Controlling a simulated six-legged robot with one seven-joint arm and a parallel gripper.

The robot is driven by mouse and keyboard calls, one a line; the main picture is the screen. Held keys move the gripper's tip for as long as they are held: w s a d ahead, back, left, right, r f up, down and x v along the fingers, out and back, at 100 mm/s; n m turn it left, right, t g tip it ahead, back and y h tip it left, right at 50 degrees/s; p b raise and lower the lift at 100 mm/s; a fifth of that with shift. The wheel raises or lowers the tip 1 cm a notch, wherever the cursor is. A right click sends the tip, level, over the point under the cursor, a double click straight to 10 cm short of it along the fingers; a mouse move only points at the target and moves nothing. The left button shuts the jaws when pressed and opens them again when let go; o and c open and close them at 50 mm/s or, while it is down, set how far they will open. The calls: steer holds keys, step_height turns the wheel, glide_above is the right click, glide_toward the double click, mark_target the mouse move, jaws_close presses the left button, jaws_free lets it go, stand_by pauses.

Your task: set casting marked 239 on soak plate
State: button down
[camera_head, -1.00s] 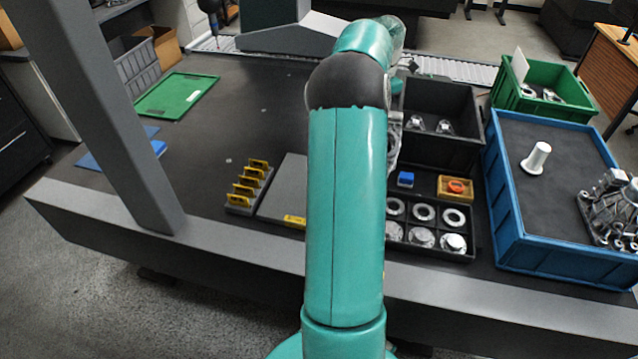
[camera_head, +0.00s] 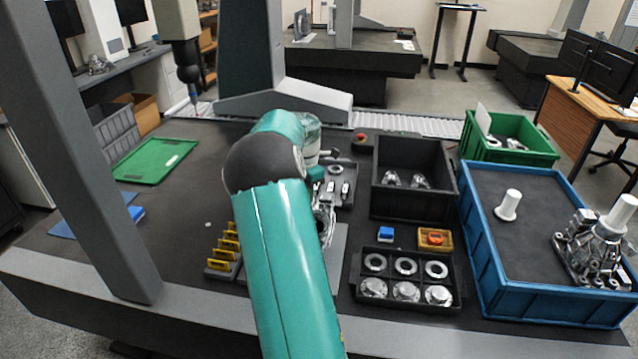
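My teal arm crosses the middle of the view, and its wrist (camera_head: 312,135) points away from me. A shiny metallic shape (camera_head: 325,218) shows at the arm's right edge; I cannot tell whether it is part of my gripper or a casting. The fingertips are not clearly visible. A grey plate (camera_head: 338,245), likely the soak plate, lies on the table, mostly hidden behind my arm. Castings lie in the black bin (camera_head: 412,205), the blue tote (camera_head: 530,298) and the green bin (camera_head: 520,157). No number 239 is readable on any of them.
A black divided tray (camera_head: 455,290) holds several round parts at the front right. Yellow-tagged blocks (camera_head: 224,250) stand left of my arm. A grey column (camera_head: 85,150) rises at left, near a green tray (camera_head: 155,160).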

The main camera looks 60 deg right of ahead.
steer(key=shift+w+a+f, duration=0.3)
steer(key=shift+w+f, duration=0.25)
steer(key=shift+f, duration=0.2)
steer(key=shift+w+f, duration=0.15)
steer(key=shift+f, duration=1.55)
steer(key=c, duration=1.8)
jaws_free()
steer(key=shift+a+f, duration=0.15)
steer(key=shift+f, duration=0.1)
steer(key=shift+c, duration=0.2)
steer(key=o, duration=0.3)
steer(key=shift+o, duration=0.2)
steer(key=shift+r, duration=0.15)
